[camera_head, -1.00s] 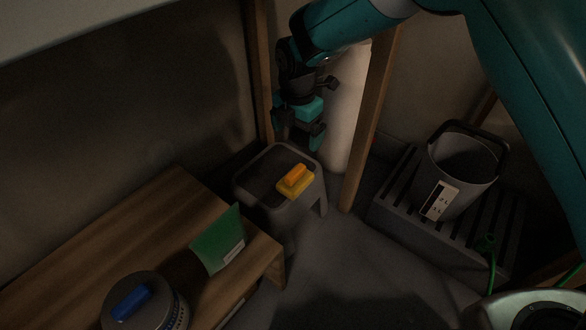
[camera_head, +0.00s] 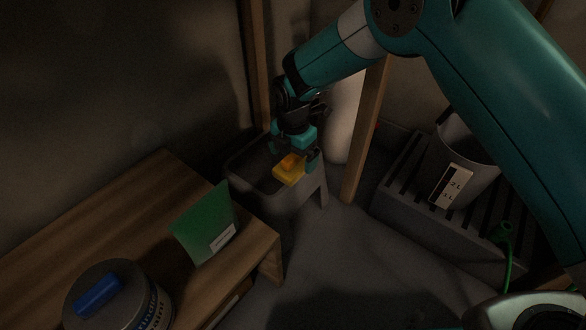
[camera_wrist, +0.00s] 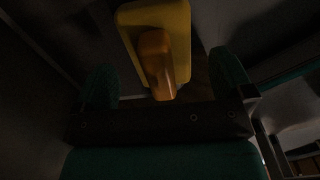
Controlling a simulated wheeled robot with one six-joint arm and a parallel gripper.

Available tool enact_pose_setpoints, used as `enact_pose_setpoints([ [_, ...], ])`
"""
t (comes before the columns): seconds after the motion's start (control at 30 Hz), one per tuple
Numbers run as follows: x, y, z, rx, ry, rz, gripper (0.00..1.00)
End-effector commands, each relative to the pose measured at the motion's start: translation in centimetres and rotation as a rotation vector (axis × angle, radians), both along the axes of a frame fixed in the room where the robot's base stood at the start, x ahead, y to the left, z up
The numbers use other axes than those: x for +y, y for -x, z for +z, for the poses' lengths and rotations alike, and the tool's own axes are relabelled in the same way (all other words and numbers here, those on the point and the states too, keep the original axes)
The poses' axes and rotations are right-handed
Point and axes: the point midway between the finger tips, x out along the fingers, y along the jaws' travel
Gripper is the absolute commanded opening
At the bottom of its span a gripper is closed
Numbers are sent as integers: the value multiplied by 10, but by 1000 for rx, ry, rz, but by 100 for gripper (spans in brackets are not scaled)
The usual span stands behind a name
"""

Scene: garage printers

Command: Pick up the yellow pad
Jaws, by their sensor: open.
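The yellow pad (camera_head: 288,175) has an orange grip on top and sits on the right part of the grey stool-like stand (camera_head: 292,209). My gripper (camera_head: 293,160) is open, pointing down, just over the pad and partly hiding it. In the wrist view the pad (camera_wrist: 180,22) shows at the top, with its orange handle (camera_wrist: 156,62) reaching down between my two open fingers (camera_wrist: 168,85). I cannot tell whether the fingers touch the handle.
A wooden post (camera_head: 366,130) stands close on the right. Farther right, a grey bucket (camera_head: 462,165) rests on a slatted box (camera_head: 405,215).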

Motion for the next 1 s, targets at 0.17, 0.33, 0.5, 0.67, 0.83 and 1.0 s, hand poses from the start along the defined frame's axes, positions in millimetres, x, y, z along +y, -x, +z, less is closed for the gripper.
enact_pose_setpoints([
  [0.17,0,0,-32,0,0,-1,99],
  [0.33,0,0,-31,-1,-1,-1,99],
  [0.5,0,0,-31,0,0,-1,76],
  [0.67,0,0,-31,0,0,-1,45],
  [0.83,0,0,-31,-1,-1,-1,45],
  [1.0,0,0,-24,-1,-1,-1,45],
])
